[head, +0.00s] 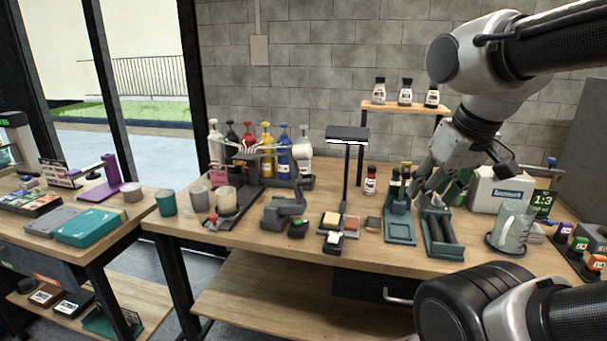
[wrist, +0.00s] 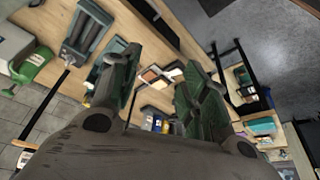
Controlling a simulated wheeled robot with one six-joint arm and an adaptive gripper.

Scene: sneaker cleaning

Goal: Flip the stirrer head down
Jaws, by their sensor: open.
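A dark stand (head: 247,196) on the left part of the main table looks like the stirrer. It has a red knob at its front and bears a pale cup (head: 225,201). A dark head (head: 243,156) is up above and behind the cup, with thin pale rods beside it; its exact tilt is hard to tell. My gripper (head: 424,187) is far to the right of the stand, above the teal trays. In the wrist view my gripper (wrist: 165,72) has its fingers spread with nothing between them. I cannot make out the stirrer clearly in that view.
Coloured pump bottles (head: 266,137) stand behind the stirrer. A grey device (head: 282,211) and a tall dark lamp (head: 347,150) stand between it and my gripper. Teal trays (head: 400,231) lie below the gripper, and a clear jug (head: 510,232) stands at the right.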

